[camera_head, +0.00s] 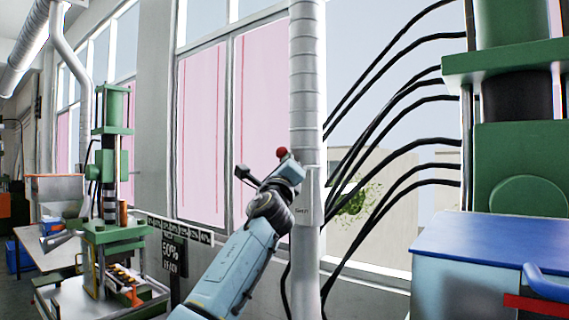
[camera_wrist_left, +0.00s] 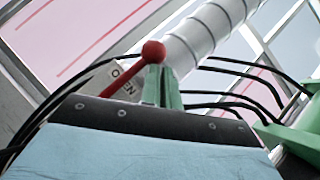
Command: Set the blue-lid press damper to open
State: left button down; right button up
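The damper's red ball knob (camera_head: 282,152) stands at the left side of the pale ribbed duct (camera_head: 305,75). In the left wrist view the red knob (camera_wrist_left: 153,52) sits right at the tips of my left gripper (camera_wrist_left: 163,82), its stem running down beside the fingers. The fingers look close together; whether they grip the stem is hidden. In the head view my left gripper (camera_head: 287,168) is up against the duct. My right gripper is out of view.
The green press (camera_head: 520,155) with a blue lid (camera_head: 495,250) stands at the right. Several black hoses (camera_head: 400,90) run between the duct area and this press. Another green press (camera_head: 112,170) stands at the left, with a 50% sign (camera_head: 172,255) beside it. Windows line the back.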

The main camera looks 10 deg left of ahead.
pick_arm(q)
jog(key=shift+s+d+r, duration=0.1)
jog(key=shift+s+r, duration=0.05)
jog(key=shift+r, duration=0.25)
